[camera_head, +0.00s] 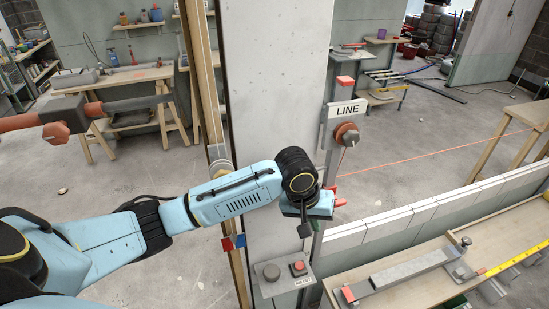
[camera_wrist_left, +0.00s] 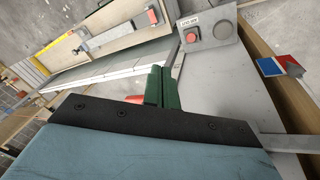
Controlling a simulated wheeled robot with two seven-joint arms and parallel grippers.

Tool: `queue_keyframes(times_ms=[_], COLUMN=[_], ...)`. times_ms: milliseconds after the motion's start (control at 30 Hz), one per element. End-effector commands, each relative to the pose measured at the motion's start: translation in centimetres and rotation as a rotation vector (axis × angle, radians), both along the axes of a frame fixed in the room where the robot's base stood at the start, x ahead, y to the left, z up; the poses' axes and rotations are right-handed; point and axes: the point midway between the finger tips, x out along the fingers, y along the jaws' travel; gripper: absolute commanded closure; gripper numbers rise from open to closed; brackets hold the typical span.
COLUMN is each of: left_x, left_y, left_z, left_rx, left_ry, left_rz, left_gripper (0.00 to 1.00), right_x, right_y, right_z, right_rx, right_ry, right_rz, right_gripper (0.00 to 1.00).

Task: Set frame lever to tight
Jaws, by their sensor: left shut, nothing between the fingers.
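No readable label marks the frame lever, so I cannot tell which part it is. A small red piece (camera_head: 334,195) shows beside my left gripper (camera_head: 322,208) at the grey post; in the left wrist view a red piece (camera_wrist_left: 135,99) lies beside the dark green fingers (camera_wrist_left: 162,88). Whether they touch is unclear. The left gripper is shut and empty. A grey bar with a red end (camera_head: 405,275) lies on the bench at lower right; it also shows in the left wrist view (camera_wrist_left: 115,33). My right gripper is not in view.
A white column (camera_head: 275,70) stands behind my left arm. A LINE sign (camera_head: 347,111) and a brown knob (camera_head: 347,134) are on the post. A control box (camera_head: 284,277) with a red button sits below. A salmon-and-grey bar (camera_head: 70,117) juts in from the left.

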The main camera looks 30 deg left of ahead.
Motion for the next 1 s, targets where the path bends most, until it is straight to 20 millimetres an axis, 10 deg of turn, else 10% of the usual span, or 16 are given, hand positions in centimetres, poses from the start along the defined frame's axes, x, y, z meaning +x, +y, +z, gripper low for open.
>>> queue_keyframes(times_ms=[200,400,1000], left_x=[-1.1,-0.2,0.5], left_y=[2.6,7.7,11.0], left_z=[11.1,17.3,21.1], left_rx=[0.12,0.191,0.185], left_ry=[0.077,0.145,0.185], left_rz=[0.113,0.395,0.617], left_gripper=[1.0,1.0,1.0], right_x=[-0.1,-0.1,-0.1], right_y=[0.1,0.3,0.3], right_z=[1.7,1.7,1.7], right_rx=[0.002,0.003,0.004], right_ry=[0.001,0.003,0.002], right_rz=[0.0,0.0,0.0], right_gripper=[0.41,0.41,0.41])
